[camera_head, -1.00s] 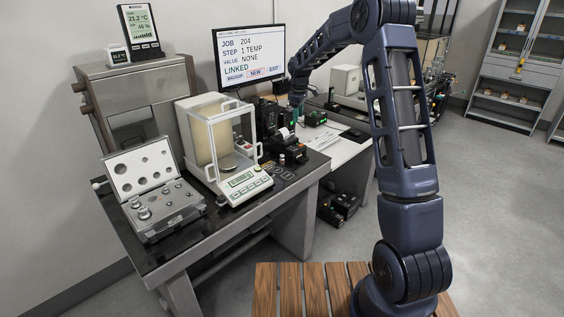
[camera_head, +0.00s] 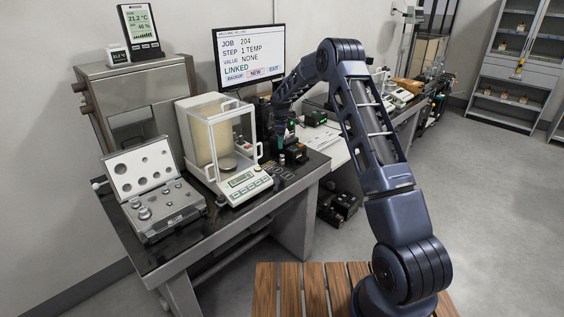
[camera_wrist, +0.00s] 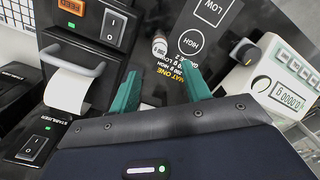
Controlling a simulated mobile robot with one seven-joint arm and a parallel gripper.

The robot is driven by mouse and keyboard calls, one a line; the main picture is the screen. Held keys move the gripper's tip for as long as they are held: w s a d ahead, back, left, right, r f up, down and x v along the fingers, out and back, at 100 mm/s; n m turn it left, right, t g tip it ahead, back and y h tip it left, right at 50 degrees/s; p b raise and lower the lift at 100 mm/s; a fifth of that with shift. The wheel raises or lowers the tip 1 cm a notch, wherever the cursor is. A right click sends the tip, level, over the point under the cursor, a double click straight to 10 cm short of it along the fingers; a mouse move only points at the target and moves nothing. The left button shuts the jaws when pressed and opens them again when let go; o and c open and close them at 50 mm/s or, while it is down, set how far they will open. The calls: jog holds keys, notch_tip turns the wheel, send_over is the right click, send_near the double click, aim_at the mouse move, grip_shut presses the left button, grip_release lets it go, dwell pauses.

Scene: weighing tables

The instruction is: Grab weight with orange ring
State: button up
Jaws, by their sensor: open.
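My gripper (camera_wrist: 160,74) is open in the wrist view, with two green fingers apart and nothing between them. A small pale cylinder (camera_wrist: 159,46) stands on the black labelled surface just beyond the fingertips, roughly in line with the gap. I cannot clearly make out a ring on it. In the head view my gripper (camera_head: 292,154) is low over the table, right of the balance, and the small pieces there are mostly hidden.
The glass-sided balance (camera_head: 238,185) stands left of my gripper; its display shows in the wrist view (camera_wrist: 287,97). A black device with a paper roll (camera_wrist: 68,88) and switches is close on the left. An open weight case (camera_head: 165,217) lies at the table's left end.

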aim_at(282, 160)
jog(key=f, duration=0.7)
jog(key=shift+d+f, duration=0.1)
jog(key=shift+d, duration=0.15)
grip_shut()
